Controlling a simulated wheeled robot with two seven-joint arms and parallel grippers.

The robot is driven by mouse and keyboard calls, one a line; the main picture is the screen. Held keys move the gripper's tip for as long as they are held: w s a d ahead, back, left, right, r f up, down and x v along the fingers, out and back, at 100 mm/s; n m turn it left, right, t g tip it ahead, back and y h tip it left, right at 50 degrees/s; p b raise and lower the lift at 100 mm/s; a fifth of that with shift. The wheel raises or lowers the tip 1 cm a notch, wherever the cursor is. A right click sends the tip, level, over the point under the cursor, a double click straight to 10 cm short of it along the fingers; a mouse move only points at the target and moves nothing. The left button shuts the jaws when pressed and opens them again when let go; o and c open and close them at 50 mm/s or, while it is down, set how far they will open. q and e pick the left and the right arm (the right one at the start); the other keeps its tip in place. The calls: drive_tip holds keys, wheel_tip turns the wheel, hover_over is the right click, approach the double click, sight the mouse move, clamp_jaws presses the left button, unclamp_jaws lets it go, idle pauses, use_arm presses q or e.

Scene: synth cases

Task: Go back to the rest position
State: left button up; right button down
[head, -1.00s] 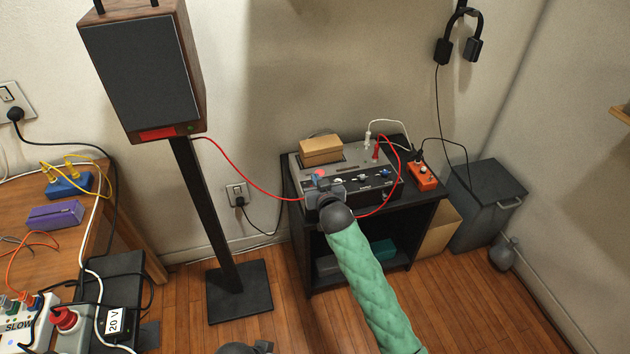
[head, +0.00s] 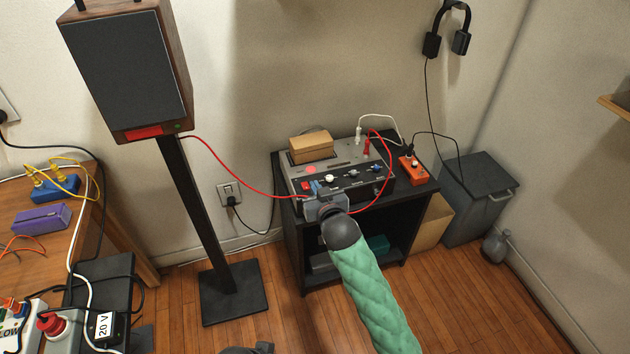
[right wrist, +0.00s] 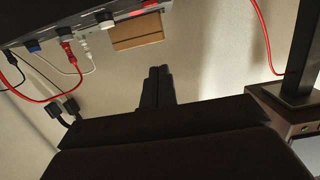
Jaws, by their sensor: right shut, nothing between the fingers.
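My right gripper (head: 317,190) is at the end of the green-sleeved arm, in front of the left part of the grey amplifier's (head: 348,163) front panel. In the head view its fingers are partly hidden by its own body, and I cannot tell whether it touches the panel. In the right wrist view, the dark fingers of the right gripper (right wrist: 157,88) lie together with nothing between them, against the pale wall. The amplifier (right wrist: 75,28) hangs upside down at the top left there, apart from the fingertips in the picture.
A black shelf unit (head: 428,189) carries the amplifier, a cardboard box (head: 311,146) and an orange pedal (head: 412,170). A red cable (head: 243,178) runs to the speaker (head: 130,75) on its stand. A grey bin (head: 478,200) stands right.

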use_arm(q)
drive_tip(key=shift+w, duration=0.1)
drive_tip(key=s+a+r+g+y+p, duration=0.1)
drive_tip(key=s+a+r+p, duration=0.1)
drive_tip(key=a+r+p, duration=0.2)
wheel_tip(320, 180, up, 3)
drive_tip(key=shift+s+a+f+g+y+p, duration=0.15)
drive_tip(key=shift+a+g+y+p, duration=0.2)
drive_tip(key=shift+a, duration=0.75)
use_arm(e)
drive_tip(key=s+d+f+g, duration=0.3)
drive_tip(key=s+g, duration=0.1)
drive_tip(key=s, duration=0.9)
drive_tip(key=s+d+f+g+h, duration=0.1)
drive_tip(key=s+d+f+g, duration=0.3)
drive_tip(key=s, duration=1)
drive_tip(key=s+d+f+g+h, duration=0.1)
drive_tip(key=s+d+f+g, duration=0.2)
drive_tip(key=s, duration=1)
drive_tip(key=shift+s+d+f+m+g, duration=0.3)
drive_tip(key=shift+f+g, duration=0.15)
drive_tip(key=shift+g, duration=0.55)
